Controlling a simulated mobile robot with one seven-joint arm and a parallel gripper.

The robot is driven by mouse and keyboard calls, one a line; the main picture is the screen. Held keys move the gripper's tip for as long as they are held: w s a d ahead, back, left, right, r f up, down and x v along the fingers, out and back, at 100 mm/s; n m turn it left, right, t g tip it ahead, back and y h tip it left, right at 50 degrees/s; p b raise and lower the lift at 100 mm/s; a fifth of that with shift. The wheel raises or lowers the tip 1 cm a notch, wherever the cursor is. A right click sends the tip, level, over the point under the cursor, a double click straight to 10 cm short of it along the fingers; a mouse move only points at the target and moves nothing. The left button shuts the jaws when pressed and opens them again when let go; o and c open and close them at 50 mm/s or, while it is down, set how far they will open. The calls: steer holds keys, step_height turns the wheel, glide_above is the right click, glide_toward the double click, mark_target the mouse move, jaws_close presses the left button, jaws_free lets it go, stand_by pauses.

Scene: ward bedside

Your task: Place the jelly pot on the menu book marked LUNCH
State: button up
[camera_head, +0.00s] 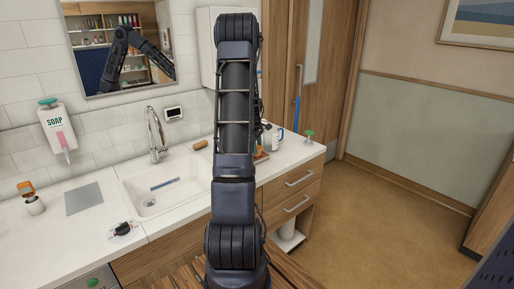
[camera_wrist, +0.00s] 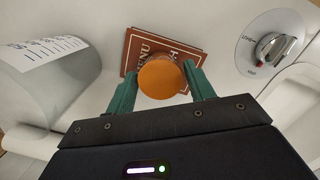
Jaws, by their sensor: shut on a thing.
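In the wrist view, the jelly pot (camera_wrist: 161,79) shows as a round orange top between the green fingers of my gripper (camera_wrist: 162,84). My gripper is shut on the pot. The brown-red menu book (camera_wrist: 135,58) lies behind the pot in this view.
In the wrist view, a pale cylinder with scale marks (camera_wrist: 50,75) stands left of the book, and a round dial device (camera_wrist: 272,45) lies to the right. In the head view, a sink (camera_head: 155,190) is left of my arm; a white-and-blue container (camera_head: 273,138) and green-topped item (camera_head: 309,136) stand right.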

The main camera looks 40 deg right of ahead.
steer(key=shift+f, duration=0.1)
steer(key=o, duration=1)
step_height(320, 180, up, 12)
steer(key=w, duration=0.1)
steer(key=a+r+m+t, duration=0.1)
steer(key=a+r, duration=0.3)
steer(key=a, duration=0.4)
steer(key=a+r, duration=0.5)
steer(key=a, duration=0.3)
steer(key=s+a+r+m+t, duration=0.1)
steer(key=s+a+r, duration=0.1)
steer(key=s+a, duration=0.45)
steer(key=s+a+r+m+t, duration=0.1)
steer(key=s+a+r, duration=0.15)
steer(key=a, duration=0.65)
steer(key=s+a+r+m+t, duration=0.1)
steer(key=s+a, duration=0.4)
steer(key=a, duration=0.3)
steer(key=s+a+f+m+t, duration=0.1)
steer(key=s+a+f+m, duration=0.1)
steer(key=s+a, duration=0.4)
steer(key=s, duration=0.3)
steer(key=shift+a+t+y, duration=0.35)
steer(key=shift+t+y, duration=0.05)
